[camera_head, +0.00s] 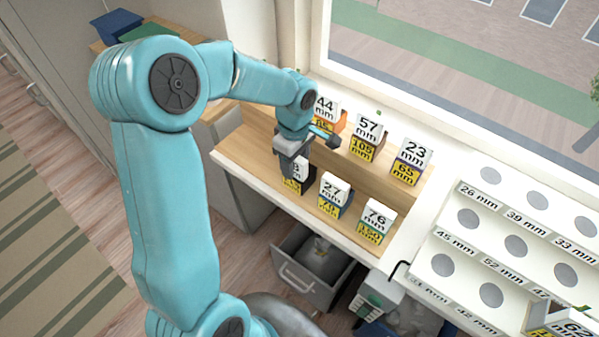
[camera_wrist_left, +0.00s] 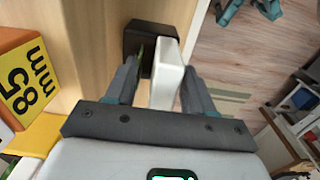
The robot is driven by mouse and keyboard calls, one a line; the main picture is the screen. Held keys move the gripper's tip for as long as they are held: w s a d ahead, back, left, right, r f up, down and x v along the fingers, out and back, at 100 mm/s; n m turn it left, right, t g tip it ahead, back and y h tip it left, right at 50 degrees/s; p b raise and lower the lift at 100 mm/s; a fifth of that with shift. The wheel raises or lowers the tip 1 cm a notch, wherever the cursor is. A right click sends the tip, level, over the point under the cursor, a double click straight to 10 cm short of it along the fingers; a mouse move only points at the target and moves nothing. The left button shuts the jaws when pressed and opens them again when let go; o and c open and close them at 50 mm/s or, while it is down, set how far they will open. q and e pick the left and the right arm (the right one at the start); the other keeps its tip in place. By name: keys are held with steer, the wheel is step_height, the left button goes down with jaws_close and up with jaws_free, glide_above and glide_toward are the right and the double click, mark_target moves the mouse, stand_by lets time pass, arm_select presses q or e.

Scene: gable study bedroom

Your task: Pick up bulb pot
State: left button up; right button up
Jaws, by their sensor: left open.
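Several small labelled pots stand in two rows on a wooden tray (camera_head: 240,150) by the window; which one is the bulb pot I cannot tell. My left gripper (camera_head: 291,170) is open over the near row's leftmost pot (camera_head: 294,186), partly covering its label, which ends in "8". In the left wrist view, that dark pot (camera_wrist_left: 139,42) and its white label piece (camera_wrist_left: 166,75) lie between the spread fingers. Contact is not clear. An orange pot (camera_wrist_left: 12,48) with a yellow 85 mm label is beside them. My right gripper is not seen.
Pots marked 27 (camera_head: 334,194) and 76 (camera_head: 376,220) stand right of the gripper. Behind are pots marked 57 (camera_head: 367,137) and 23 (camera_head: 411,161). A white stepped rack (camera_head: 447,250) with round spots is at right. An open drawer (camera_head: 303,279) is below.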

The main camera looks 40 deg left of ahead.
arm_select(q)
steer(key=shift+s+d+r, duration=0.1)
steer(key=shift+s, duration=0.2)
steer(key=shift+w, duration=0.25)
jaws_close()
steer(key=shift+s, duration=0.1)
stand_by(0.8)
